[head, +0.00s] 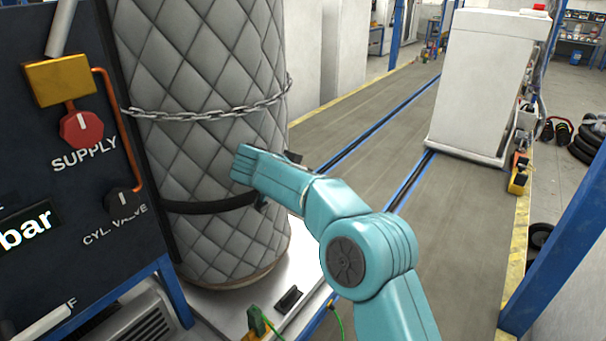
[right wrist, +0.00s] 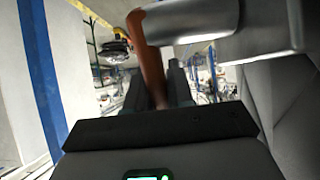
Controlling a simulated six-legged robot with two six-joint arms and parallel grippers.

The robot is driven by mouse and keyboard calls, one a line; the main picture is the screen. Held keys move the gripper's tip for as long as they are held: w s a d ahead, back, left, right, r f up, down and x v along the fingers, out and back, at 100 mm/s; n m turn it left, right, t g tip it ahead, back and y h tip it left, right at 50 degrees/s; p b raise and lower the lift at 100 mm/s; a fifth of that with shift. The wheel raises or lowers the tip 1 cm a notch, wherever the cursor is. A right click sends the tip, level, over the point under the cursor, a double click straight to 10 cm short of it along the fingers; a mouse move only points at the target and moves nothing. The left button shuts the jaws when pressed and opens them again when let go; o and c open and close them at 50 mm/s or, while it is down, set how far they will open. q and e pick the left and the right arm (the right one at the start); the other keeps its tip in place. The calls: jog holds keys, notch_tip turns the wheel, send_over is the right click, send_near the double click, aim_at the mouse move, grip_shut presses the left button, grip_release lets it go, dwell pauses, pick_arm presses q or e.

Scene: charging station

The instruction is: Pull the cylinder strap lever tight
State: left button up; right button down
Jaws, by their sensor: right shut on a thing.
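The cylinder (head: 195,70) stands upright in a grey quilted jacket in the head view. A black strap (head: 205,206) runs around its lower part. My right arm reaches from the lower right to the cylinder's side and hides most of my gripper and the lever there. In the right wrist view, a reddish-brown lever (right wrist: 147,58) stands between the dark fingers of my right gripper (right wrist: 160,92), which is shut on it. A silver metal part (right wrist: 190,22) lies at the lever's upper end. My left gripper is not in view.
A chain (head: 215,114) circles the cylinder above the strap. A dark panel (head: 60,215) with a red supply knob (head: 82,129) and a black cylinder-valve knob (head: 124,202) stands at the left. A white cabinet (head: 490,80) stands across the open floor lane (head: 390,130).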

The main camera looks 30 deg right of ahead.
jog(key=shift+d, duration=0.1)
dwell(0.4)
jog(key=c, duration=1.1)
grip_release()
jog(key=v, duration=1.6)
jog(key=shift+r+b, duration=0.35)
jog(key=shift+w, duration=0.1)
